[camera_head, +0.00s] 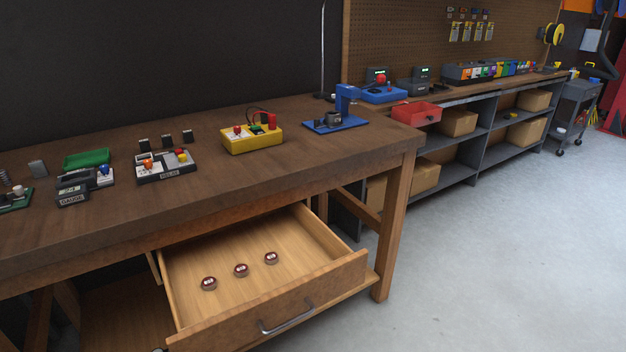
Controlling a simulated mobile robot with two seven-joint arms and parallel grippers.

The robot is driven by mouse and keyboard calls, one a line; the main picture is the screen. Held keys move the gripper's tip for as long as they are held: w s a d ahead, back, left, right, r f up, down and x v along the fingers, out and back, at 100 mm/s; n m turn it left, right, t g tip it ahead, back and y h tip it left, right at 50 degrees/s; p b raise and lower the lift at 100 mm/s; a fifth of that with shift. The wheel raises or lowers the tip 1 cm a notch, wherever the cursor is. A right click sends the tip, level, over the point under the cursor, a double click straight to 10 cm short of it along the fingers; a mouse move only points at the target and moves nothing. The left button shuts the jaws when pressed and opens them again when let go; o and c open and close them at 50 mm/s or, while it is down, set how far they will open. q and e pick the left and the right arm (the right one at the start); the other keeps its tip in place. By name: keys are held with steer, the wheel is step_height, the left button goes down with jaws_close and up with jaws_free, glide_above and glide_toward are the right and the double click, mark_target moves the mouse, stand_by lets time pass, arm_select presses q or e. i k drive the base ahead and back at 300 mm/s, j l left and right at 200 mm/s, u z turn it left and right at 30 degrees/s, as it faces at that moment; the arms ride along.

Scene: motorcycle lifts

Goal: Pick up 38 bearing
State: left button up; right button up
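Three small round dark-red pieces with pale tops lie in a row in the open wooden drawer (190,264) under the workbench. They are a left piece (208,283), a middle piece (241,270) and a right piece (271,258). They look like bearings, but their markings are too small to read, so I cannot tell which is the 38 bearing. They stand apart from each other on the drawer floor. Neither of my grippers shows in the head view.
The workbench top (215,182) carries a yellow box (252,139), a blue press (335,124), a relay block (166,168) and a green tray (86,159). The drawer front with its handle (287,317) juts out. Grey floor (480,250) is clear at right.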

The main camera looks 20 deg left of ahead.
mark_target(241, 270)
steer(key=u, duration=1.05)
